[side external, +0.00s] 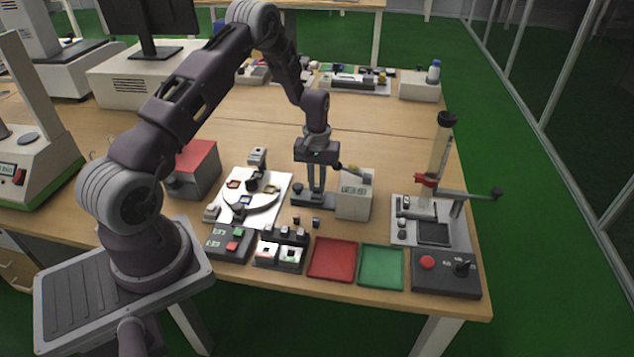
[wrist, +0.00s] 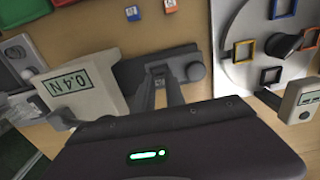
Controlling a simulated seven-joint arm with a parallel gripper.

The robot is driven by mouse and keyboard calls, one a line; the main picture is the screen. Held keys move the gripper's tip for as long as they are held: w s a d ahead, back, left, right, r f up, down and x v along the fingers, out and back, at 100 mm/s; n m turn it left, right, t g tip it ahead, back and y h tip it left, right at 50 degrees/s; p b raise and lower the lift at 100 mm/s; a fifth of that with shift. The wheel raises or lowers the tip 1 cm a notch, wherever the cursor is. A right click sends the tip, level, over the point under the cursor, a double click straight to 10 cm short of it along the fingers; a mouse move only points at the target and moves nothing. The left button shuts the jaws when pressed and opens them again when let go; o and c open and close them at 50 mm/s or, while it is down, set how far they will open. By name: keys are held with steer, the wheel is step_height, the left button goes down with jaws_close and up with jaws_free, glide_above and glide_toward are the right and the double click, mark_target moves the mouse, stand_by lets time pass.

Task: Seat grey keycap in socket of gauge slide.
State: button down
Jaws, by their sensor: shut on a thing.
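My gripper (side external: 316,203) points down over the dark gauge slide (side external: 325,203), beside the pale force gauge (side external: 353,203). In the wrist view its fingertips (wrist: 158,72) are close together on a small grey thing over the slide, which appears to be the grey keycap. It is mostly hidden, and I cannot tell whether it sits in the socket. The slide's round grey knob (wrist: 195,71) is right of the fingertips in the wrist view. The gauge (wrist: 78,87) is on their left there, its display reading 0.4 N upside down.
A white plate with a round dial and coloured frames (side external: 248,212) lies left of the slide. Two small coloured keycaps (wrist: 115,8) (wrist: 170,5) lie on the table nearby. Red (side external: 332,260) and green (side external: 381,267) trays are in front. A tall tube stand (side external: 438,160) is on the right.

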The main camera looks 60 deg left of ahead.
mark_target(317, 185)
steer(key=shift+f, duration=0.6)
stand_by(0.4)
steer(key=c, duration=1.3)
jaws_free()
steer(key=shift+r, duration=3)
